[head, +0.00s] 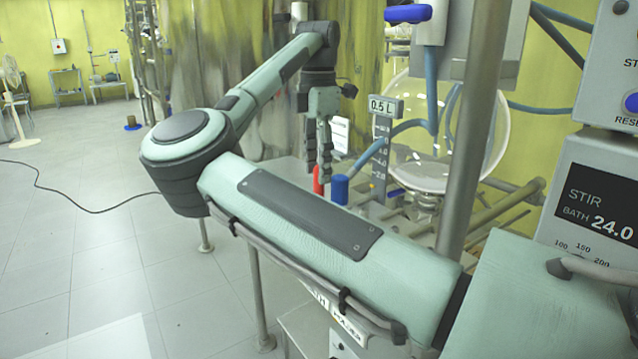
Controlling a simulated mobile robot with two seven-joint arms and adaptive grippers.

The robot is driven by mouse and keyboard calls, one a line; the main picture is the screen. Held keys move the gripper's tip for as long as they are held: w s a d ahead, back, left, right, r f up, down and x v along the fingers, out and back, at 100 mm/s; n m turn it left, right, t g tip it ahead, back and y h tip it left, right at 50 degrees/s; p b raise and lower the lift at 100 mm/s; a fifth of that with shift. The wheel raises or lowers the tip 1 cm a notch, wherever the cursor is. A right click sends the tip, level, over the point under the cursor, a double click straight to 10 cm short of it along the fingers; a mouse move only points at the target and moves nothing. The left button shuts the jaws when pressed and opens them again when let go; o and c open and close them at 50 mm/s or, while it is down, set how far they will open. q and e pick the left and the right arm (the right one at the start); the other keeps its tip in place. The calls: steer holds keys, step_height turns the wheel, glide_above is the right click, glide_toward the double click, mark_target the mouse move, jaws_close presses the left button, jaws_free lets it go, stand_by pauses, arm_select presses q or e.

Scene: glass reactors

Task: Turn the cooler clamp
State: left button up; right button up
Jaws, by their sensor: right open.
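My right arm reaches in from the lower right, bends at the elbow on the left, and runs back to the glassware. My right gripper (321,170) points down beside the reactor stand. It is open, seen nearly edge-on, with nothing visible between its fingers. Its fingertips are close to a red part (318,187) and a blue cylindrical knob (340,188); I cannot tell whether they touch. A blue handle (408,14) sits high on the stand. I cannot tell which part is the cooler clamp. My forearm hides much of the bench. My left gripper is out of view.
A round glass vessel (445,140) with blue hoses stands behind a steel post (473,130). A 0.5 L scale (384,108) is close right of the gripper. A control box (590,195) reading STIR and BATH 24.0 stands at right.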

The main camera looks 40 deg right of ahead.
mark_target(318, 184)
steer(key=shift+f, duration=2.2)
steer(key=shift+c, duration=0.5)
steer(key=shift+d, duration=0.1)
jaws_close()
